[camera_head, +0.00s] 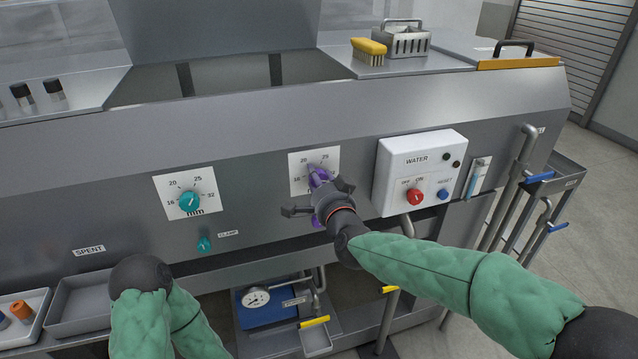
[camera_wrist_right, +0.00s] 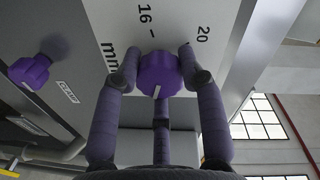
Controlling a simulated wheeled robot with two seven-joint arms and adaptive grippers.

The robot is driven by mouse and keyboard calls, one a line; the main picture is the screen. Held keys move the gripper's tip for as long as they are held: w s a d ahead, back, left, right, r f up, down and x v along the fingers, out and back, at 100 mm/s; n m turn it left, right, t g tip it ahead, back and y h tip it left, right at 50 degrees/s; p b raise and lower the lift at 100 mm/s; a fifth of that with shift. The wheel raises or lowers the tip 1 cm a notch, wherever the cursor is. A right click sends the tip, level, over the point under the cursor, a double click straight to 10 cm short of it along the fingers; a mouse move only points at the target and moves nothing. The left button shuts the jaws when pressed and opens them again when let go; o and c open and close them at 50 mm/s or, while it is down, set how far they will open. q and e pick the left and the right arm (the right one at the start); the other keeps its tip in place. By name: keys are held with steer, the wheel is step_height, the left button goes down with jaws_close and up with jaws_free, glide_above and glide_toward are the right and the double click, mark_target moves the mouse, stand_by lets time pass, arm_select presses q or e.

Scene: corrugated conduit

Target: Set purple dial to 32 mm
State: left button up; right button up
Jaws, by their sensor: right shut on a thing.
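The purple dial (camera_head: 318,178) sits on a white scale plate (camera_head: 296,184) on the grey front panel. In the right wrist view, the purple dial (camera_wrist_right: 158,74) has a white pointer mark facing the bottom of the picture, away from the 16. The 16, 20 and mm markings show; 25 and 32 are hidden there. In the head view 20 and 25 show along the plate's top. My right gripper (camera_wrist_right: 158,60) has its fingers around the dial, shut on it. It partly covers the dial in the head view. My left arm is at the lower left; its gripper is not visible.
A purple clamp knob (camera_wrist_right: 30,71) is below the dial. A teal dial (camera_head: 190,202) and teal clamp knob (camera_head: 204,244) are to the left. The white water box (camera_head: 418,166), with a red knob and blue button, stands close to the right of my right gripper.

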steer(key=shift+f, duration=0.15)
steer(key=o, duration=1.2)
steer(key=shift+c, duration=0.2)
steer(key=shift+s, duration=0.15)
steer(key=f+v, duration=0.1)
steer(key=v, duration=1)
steer(key=shift+s+r, duration=0.35)
steer(key=shift+r, duration=0.2)
steer(key=shift+d, duration=0.1)
steer(key=d+f+n+g+h+p, duration=0.3)
steer(key=f+g, duration=0.5)
steer(key=f, duration=2.2)
steer(key=s+d+f+n+g+y, duration=0.1)
steer(key=s+f+g, duration=0.3)
steer(key=s+f, duration=0.6)
steer(key=s+d+f+n+g+y+p, duration=0.1)
steer(key=s+f+g, duration=0.3)
steer(key=s+f, duration=0.7)
steer(key=shift+s+d+f+n, duration=0.15)
steer(key=shift+s+d+n, duration=0.45)
steer(key=shift+s+d, duration=0.25)
